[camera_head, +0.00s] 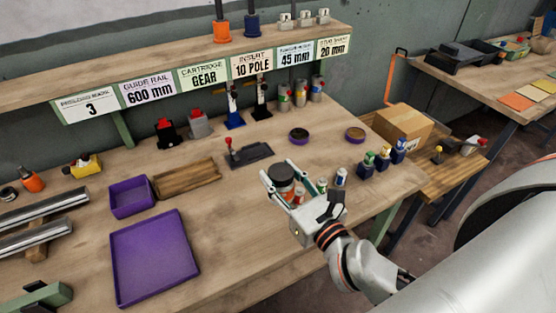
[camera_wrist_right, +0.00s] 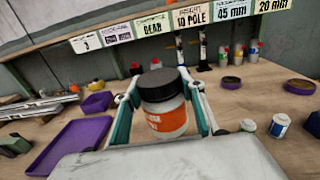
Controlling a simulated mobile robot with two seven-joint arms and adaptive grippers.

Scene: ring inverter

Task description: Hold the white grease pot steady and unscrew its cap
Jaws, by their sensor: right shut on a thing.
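The white grease pot (camera_wrist_right: 166,120) has an orange label and a black cap (camera_wrist_right: 161,85), which sits on its top. In the right wrist view the pot stands upright between the two fingers of my right gripper (camera_wrist_right: 160,97), which is shut on its sides below the cap. In the head view my right gripper (camera_head: 277,169) holds the pot over the right part of the workbench, and the dark cap (camera_head: 282,172) faces up. I cannot tell whether the pot's bottom touches the bench. My left gripper is not in view.
Small cans (camera_head: 341,177) stand close to the right gripper. A black stand with a red knob (camera_head: 248,152) lies behind it. Purple trays (camera_head: 152,258) and a wooden tray (camera_head: 187,180) are at left. A labelled shelf (camera_head: 190,62) runs along the back. The front middle bench is clear.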

